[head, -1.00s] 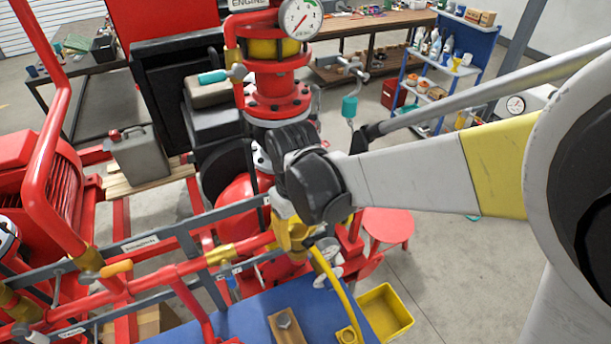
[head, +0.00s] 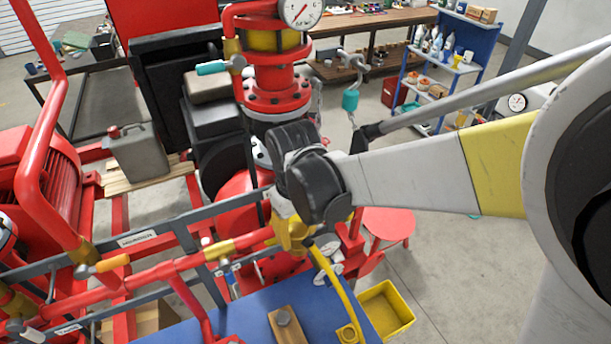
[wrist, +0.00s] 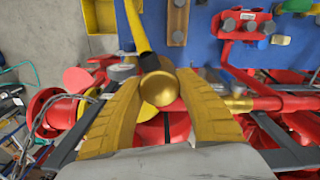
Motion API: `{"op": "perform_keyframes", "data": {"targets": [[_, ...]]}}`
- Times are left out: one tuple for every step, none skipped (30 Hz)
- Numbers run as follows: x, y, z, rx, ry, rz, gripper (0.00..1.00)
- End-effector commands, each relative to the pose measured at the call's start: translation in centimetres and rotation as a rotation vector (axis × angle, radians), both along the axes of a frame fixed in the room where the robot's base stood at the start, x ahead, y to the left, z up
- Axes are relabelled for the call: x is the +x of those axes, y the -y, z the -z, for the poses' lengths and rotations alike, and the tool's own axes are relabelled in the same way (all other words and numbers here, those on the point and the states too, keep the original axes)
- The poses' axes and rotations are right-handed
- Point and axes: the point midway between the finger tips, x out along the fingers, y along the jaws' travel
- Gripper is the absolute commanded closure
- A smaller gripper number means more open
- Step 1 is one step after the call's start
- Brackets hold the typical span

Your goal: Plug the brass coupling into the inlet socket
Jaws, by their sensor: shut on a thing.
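My gripper (head: 290,234) shows in the head view as yellow fingers below the black wrist joint, among the red pipework. In the wrist view its two yellow fingers are closed around the brass coupling (wrist: 158,88), whose round end faces the camera. A black collar (wrist: 149,62) and a yellow hose (wrist: 135,28) run up from the coupling. The hose also shows in the head view (head: 338,282), running down to the blue surface. I cannot make out the inlet socket for certain.
Red pipes (head: 150,283) and grey rails (head: 150,238) crowd the left of my gripper. Below are a blue bench surface (head: 245,312), a wooden block (head: 288,326) and a yellow tray (head: 386,308). A teal hook block (head: 350,100) hangs behind my arm.

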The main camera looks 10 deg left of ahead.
Motion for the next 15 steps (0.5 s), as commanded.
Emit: {"op": "perform_keyframes", "data": {"targets": [[0.0, 0.0, -0.04, 0.0, 0.0, 0.0, 0.96], [0.0, 0.0, -0.04, 0.0, 0.0, 0.0, 0.96], [0.01, -0.01, -0.05, 0.0, 0.0, 0.0, 0.96], [0.01, -0.01, -0.05, 0.0, 0.0, 0.0, 0.51], [0.01, -0.01, -0.05, 0.0, 0.0, 0.0, 0.42], [0.01, -0.01, -0.05, 0.0, 0.0, 0.0, 0.37], [0.01, -0.01, -0.05, 0.0, 0.0, 0.0, 0.37], [0.01, -0.01, -0.05, 0.0, 0.0, 0.0, 0.37], [0.01, -0.01, -0.05, 0.0, 0.0, 0.0, 0.37], [0.0, 0.0, -0.05, 0.0, 0.0, 0.0, 0.37], [0.0, 0.0, -0.05, 0.0, 0.0, 0.0, 0.37], [0.0, 0.0, -0.04, 0.0, 0.0, 0.0, 0.37], [0.01, -0.01, -0.04, 0.0, 0.0, 0.0, 0.37], [0.01, -0.01, -0.06, 0.0, 0.0, 0.0, 0.37], [0.0, 0.0, -0.15, 0.0, 0.0, 0.0, 0.37]]}}
